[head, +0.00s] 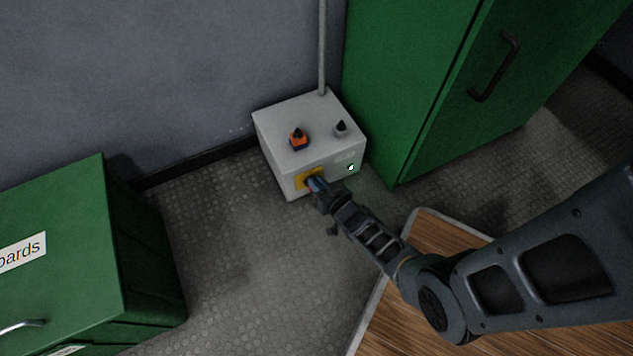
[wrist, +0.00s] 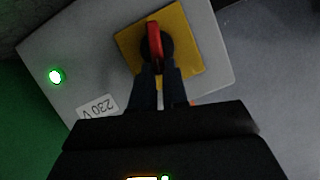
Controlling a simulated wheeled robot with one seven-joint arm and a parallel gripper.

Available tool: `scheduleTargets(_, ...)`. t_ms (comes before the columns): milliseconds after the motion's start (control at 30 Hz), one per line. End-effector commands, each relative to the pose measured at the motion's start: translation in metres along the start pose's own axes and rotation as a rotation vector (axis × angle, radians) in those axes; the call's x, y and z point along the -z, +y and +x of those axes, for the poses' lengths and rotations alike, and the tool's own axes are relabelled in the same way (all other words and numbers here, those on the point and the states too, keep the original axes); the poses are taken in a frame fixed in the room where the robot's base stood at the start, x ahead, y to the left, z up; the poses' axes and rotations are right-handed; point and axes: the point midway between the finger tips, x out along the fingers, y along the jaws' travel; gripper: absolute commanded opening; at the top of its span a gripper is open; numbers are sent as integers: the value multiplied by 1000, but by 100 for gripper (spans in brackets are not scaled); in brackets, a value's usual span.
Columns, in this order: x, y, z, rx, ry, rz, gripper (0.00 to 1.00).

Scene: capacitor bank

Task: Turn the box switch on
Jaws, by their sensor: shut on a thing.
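The handle runs nearly upright in the wrist view. A green light (head: 351,167) glows on the box front, also in the wrist view (wrist: 56,76).
A green cabinet (head: 420,90) stands right, another (head: 70,250) left. A wooden tabletop (head: 440,240) lies below my arm. Floor between is clear.

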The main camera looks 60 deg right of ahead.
Motion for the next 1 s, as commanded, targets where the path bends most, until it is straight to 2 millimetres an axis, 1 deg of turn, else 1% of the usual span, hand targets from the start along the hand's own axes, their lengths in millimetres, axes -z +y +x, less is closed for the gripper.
scheduleTargets(33, 2, 0, 0, 17, -2, 28, 0)
scheduleTargets(233, 1, 5, 0, 73, -2, 166, 0)
scheduleTargets(700, -8, 20, 3, 223, 0, 540, 0)
scheduleTargets(1000, -10, 24, 4, 283, 0, 685, 0)
